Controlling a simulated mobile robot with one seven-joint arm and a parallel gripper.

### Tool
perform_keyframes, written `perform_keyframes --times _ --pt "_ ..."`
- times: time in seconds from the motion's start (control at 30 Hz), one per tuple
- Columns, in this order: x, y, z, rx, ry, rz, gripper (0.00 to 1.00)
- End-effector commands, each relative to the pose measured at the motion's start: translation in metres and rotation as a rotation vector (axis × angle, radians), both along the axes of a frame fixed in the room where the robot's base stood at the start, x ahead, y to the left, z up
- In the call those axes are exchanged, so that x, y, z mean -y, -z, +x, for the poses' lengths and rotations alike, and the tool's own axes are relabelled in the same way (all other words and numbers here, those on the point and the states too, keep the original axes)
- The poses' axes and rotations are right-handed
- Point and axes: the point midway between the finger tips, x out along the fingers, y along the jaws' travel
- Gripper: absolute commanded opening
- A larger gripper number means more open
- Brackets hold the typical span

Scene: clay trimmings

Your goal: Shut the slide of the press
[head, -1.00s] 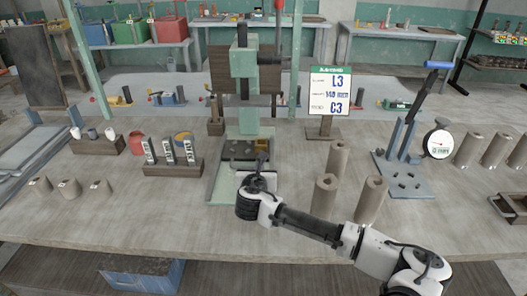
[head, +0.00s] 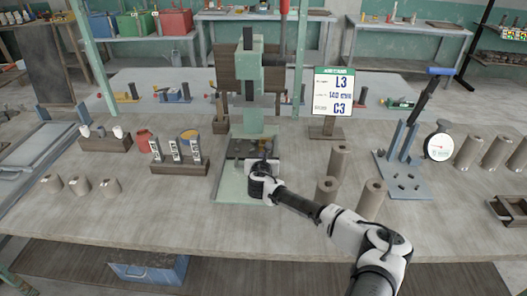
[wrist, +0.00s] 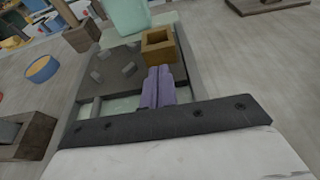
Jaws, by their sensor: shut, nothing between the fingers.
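The green press (head: 253,120) stands at the middle of the bench, its head above a pale green bed (head: 232,188). Its slide, a dark plate with short pegs (head: 238,148), lies on the bed below the head. In the wrist view the slide (wrist: 115,68) has a square, hollow brown block (wrist: 158,47) at its right side. My gripper (head: 264,154) is low over the front right of the slide. Its fingers (wrist: 160,72) are shut and empty, tips close to the block's near face. I cannot tell whether they touch. My wrist hides part of the slide's front.
Several clay cylinders (head: 327,192) stand right of my gripper. A sign reading L3 and C3 (head: 333,92) stands behind them. A rack of labelled tools (head: 177,158) is to the left. A blue-handled lever device (head: 404,165) is farther right. The bench front is mostly clear.

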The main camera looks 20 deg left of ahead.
Motion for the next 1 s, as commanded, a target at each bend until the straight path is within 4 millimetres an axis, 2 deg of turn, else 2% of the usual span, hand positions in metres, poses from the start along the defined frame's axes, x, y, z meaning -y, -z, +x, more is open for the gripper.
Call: perform_keyframes --times 0.2,0.63,0.9,1.0 --pt "-0.004 -0.001 0.012 0.001 0.0 0.0 0.0" --pt "-0.005 0.001 0.017 0.0 0.0 -0.001 0.0" --pt "-0.015 0.001 0.05 0.002 0.0 -0.003 0.0" --pt "-0.016 0.0 0.056 0.001 0.001 -0.001 0.0"
